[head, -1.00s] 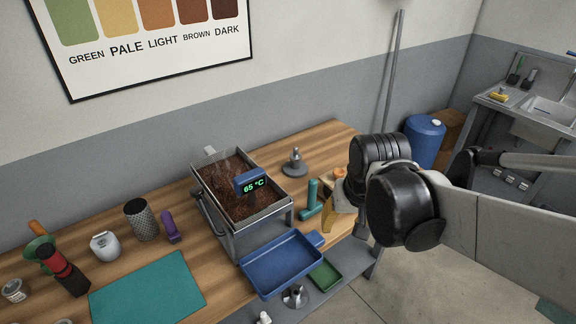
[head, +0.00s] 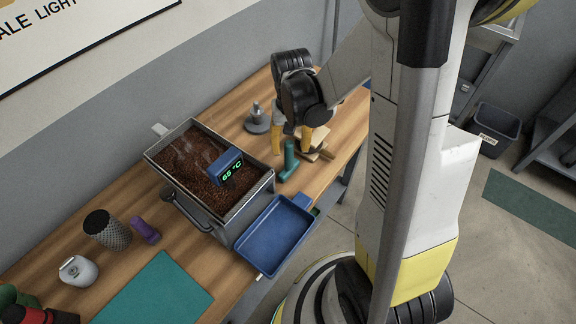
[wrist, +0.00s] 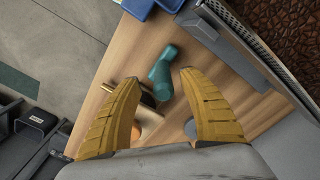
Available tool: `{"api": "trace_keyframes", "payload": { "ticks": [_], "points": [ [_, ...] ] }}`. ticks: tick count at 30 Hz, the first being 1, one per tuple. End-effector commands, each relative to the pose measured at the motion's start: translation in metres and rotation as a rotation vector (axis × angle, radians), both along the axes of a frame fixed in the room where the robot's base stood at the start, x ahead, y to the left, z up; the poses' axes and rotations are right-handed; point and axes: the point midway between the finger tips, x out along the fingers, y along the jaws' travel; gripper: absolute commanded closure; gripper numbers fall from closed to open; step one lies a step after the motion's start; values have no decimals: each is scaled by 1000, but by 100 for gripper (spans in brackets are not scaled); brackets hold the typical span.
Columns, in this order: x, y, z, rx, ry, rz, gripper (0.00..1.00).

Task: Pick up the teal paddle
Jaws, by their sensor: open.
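The teal paddle (head: 289,162) is on the wooden table, to the right of the metal bean tray. Its upright part rises from a flat foot. In the wrist view the paddle (wrist: 161,74) shows between and just beyond the tips of the two yellow fingers. My gripper (head: 290,150) is open and empty, with its fingers apart above the table at the paddle's far side. In the wrist view my gripper (wrist: 160,78) has a finger on each side of the paddle's line. I cannot tell whether either finger touches it.
The bean tray (head: 156,152) with its display and the blue tray (head: 270,237) stand left of the paddle. A grey weight-like object (head: 257,120) is behind it. A brown wooden item (head: 320,152) lies close at the right. The table's front edge is near.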

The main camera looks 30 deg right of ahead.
Motion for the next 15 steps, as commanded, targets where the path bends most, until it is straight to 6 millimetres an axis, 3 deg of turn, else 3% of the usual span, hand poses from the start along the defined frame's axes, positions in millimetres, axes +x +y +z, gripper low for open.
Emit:
{"api": "trace_keyframes", "payload": {
  "ticks": [9, 15],
  "points": [
    [6, 1, -47, 0, 0, 0, 50],
    [5, 1, -48, 0, -1, 0, 50]
  ]
}}
